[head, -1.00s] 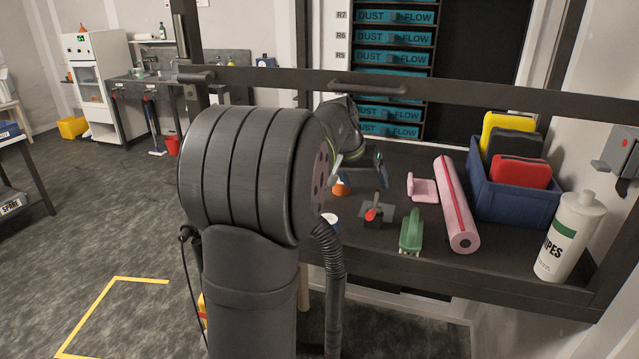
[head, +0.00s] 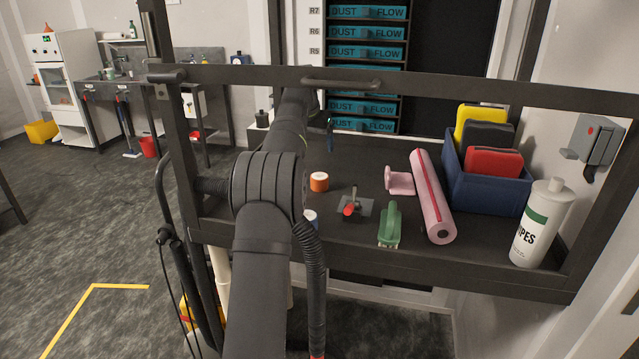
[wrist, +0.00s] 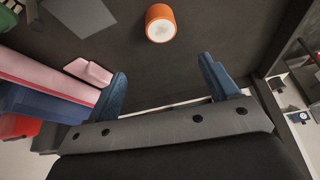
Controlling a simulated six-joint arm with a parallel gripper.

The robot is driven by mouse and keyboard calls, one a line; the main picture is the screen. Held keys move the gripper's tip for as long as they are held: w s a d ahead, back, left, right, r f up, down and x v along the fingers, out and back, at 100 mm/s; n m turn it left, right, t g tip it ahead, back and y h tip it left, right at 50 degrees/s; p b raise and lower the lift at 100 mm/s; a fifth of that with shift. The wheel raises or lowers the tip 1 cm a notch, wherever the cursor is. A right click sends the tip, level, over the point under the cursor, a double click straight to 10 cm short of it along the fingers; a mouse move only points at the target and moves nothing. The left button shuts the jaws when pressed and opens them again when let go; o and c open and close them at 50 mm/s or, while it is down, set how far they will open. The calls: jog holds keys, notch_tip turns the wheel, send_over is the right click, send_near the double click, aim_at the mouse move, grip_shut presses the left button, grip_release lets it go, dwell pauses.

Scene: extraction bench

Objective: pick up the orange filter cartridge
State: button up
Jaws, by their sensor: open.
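The orange filter cartridge (head: 319,182), a short cylinder with a pale top, stands upright on the dark bench shelf, just right of my arm in the head view. In the wrist view the cartridge (wrist: 160,24) is at the top centre, beyond the fingertips and roughly in line with the gap between them. My gripper (wrist: 163,76) is open, with its two blue fingers spread and nothing between them. In the head view only a small part of my gripper (head: 330,134) shows, behind the cartridge towards the back of the shelf; my arm hides the rest.
A red-handled tool on a grey plate (head: 364,207), a green brush (head: 389,226), a pink holder (head: 400,183) and a pink roll (head: 432,195) lie to the right. A blue bin (head: 485,192) and wipes bottle (head: 538,225) stand beyond. A dark rail (head: 430,83) crosses above.

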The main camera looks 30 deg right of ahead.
send_near(319, 177)
jog(key=x, duration=0.5)
jog(key=shift+w+d+r, duration=0.15)
jog(key=shift+d, duration=0.25)
jog(key=shift+a+x, duration=0.2)
jog(key=shift+x, duration=1.15)
jog(key=shift+a+x, duration=0.15)
jog(key=shift+x, duration=1.2)
jog(key=c, duration=1.1)
